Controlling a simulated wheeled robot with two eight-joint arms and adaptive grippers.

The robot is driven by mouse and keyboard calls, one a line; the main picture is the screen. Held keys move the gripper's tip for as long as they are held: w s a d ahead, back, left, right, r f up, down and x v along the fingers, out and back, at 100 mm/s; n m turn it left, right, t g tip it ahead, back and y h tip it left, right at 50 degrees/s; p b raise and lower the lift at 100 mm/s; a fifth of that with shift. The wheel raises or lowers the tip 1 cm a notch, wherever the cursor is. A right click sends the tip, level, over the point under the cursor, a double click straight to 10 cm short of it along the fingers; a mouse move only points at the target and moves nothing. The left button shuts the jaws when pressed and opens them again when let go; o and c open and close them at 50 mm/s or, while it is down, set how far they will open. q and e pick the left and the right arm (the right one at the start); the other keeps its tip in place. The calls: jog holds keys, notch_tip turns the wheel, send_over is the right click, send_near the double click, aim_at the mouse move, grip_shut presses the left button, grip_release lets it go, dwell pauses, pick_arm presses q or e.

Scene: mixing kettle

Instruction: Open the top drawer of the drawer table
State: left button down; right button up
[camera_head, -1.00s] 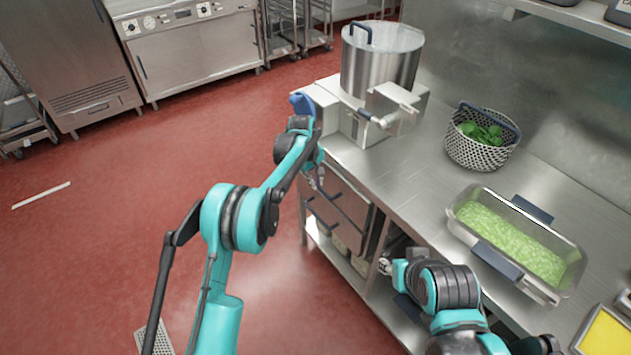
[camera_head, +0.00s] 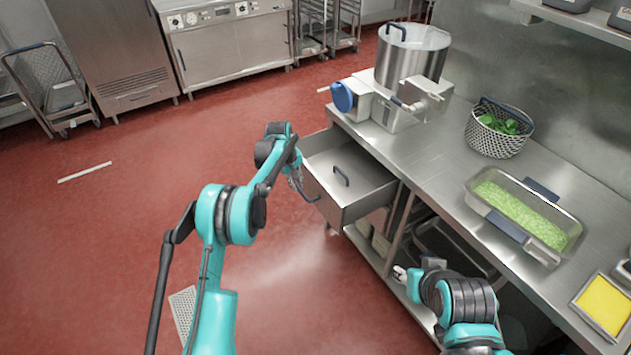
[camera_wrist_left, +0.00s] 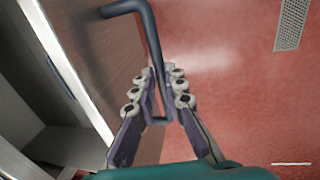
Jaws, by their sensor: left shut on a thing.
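The top drawer (camera_head: 352,206) of the steel drawer table (camera_head: 422,168) stands pulled out to the left, its inside visible from above. My left gripper (camera_head: 303,187) is at the drawer's front. In the left wrist view its fingers (camera_wrist_left: 160,105) are shut on the dark bar handle (camera_wrist_left: 151,45), which stands out from the drawer front (camera_wrist_left: 108,65). My right gripper (camera_head: 400,273) is beside the table's lower shelf, apart from the drawer; whether its fingers are open is too small to tell.
On the table stand a mixing kettle (camera_head: 408,62), a basket of greens (camera_head: 497,138), a pan of green food (camera_head: 522,212) and a yellow-filled tray (camera_head: 603,306). A dark handle (camera_head: 341,176) shows inside the drawer. The red floor (camera_head: 120,235) at left is clear.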

pick_arm(q)
jog(key=s+a, duration=0.6)
jog(key=a, duration=0.2)
jog(key=shift+s+a, duration=0.15)
jog(key=shift+a, duration=0.2)
jog(key=c, duration=1.6)
grip_release()
jog(key=shift+r, duration=0.1)
jog(key=r, duration=0.4)
jog(key=s+a+r, duration=0.1)
jog(key=r, duration=0.6)
jog(key=shift+s+a+r, duration=0.15)
jog(key=shift+a+r, duration=0.15)
jog(key=shift+a, duration=0.1)
